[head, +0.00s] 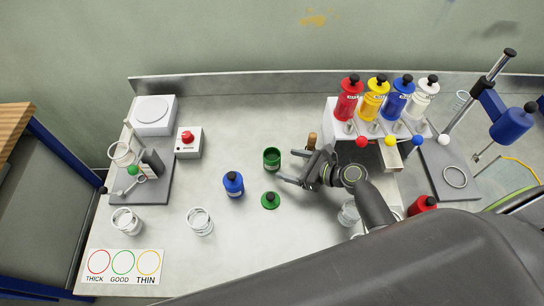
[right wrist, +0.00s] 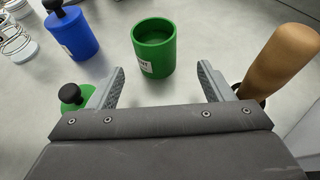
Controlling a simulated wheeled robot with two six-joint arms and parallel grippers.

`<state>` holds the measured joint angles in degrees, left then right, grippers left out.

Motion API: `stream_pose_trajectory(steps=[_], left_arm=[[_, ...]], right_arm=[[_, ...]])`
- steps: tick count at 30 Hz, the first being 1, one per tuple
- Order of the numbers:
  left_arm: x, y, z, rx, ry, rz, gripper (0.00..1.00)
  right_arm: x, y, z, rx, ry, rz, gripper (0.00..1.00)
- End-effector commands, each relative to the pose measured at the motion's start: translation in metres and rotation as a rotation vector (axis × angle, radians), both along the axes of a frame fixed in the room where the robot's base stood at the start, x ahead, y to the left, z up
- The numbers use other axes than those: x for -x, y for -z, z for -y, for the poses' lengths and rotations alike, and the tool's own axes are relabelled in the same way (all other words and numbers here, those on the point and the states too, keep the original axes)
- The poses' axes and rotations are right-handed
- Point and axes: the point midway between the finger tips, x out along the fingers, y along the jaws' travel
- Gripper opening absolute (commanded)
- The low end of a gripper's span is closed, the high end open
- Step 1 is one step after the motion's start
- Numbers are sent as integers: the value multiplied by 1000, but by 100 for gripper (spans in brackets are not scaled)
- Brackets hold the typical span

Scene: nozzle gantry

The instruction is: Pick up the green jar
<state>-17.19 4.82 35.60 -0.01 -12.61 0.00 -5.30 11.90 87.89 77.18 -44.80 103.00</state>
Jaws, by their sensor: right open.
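The green jar (head: 272,158) stands upright and open on the bench, left of my right gripper in the head view. In the right wrist view the green jar (right wrist: 153,48) stands ahead, between the lines of the two fingers, with a white label on its side. My right gripper (head: 290,167) is open and empty, its fingertips pointing at the jar and apart from it. The fingers also show in the right wrist view (right wrist: 160,82). A green lid with a black knob (head: 270,200) lies on the bench near the jar. My left gripper is not in view.
A blue bottle (head: 233,184) stands left of the jar. A wooden handle (right wrist: 280,62) stands close beside the right finger. Red, yellow, blue and white bottles sit in a rack (head: 333,117) at the back right. Bare bench lies behind the jar.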

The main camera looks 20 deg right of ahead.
Motion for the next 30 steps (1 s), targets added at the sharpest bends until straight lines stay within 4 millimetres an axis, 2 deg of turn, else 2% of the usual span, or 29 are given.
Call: stream_pose_trajectory(steps=[5,10,19,30], left_arm=[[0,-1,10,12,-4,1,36],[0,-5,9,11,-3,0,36],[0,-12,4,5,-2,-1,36],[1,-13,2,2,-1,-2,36]], right_arm=[[-11,6,-10,0,0,0,74],[-17,8,-17,-1,0,0,74],[-40,22,-41,-1,-1,0,74],[-44,26,-45,1,0,0,73]])
